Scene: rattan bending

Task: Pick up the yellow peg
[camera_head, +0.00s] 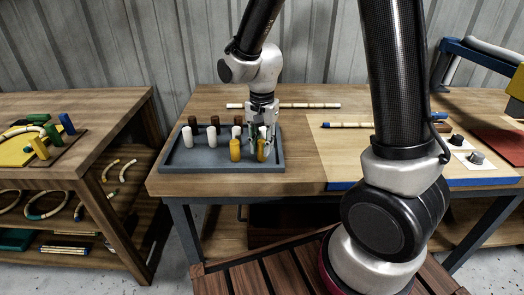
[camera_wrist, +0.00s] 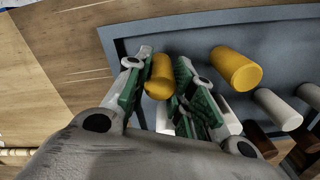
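Two yellow pegs stand upright at the front right of the grey-blue tray (camera_head: 200,166). My gripper (camera_head: 262,137) is over the right one (camera_head: 262,150), its fingers reaching down around it. In the wrist view this yellow peg (camera_wrist: 158,77) lies between the green-padded fingertips (camera_wrist: 164,62), nearer the left finger. A narrow gap seems to show on the right, so the gripper looks open around the peg. The peg's lower end is partly hidden. The other yellow peg (camera_head: 235,150) stands free to the left; it also shows in the wrist view (camera_wrist: 236,68).
White pegs (camera_head: 187,137) and brown pegs (camera_head: 215,122) share the tray, some close to my gripper. A segmented rattan rod (camera_head: 310,105) lies behind the tray. A board with another rod (camera_head: 345,125) is to the right. A side table (camera_head: 75,115) stands left.

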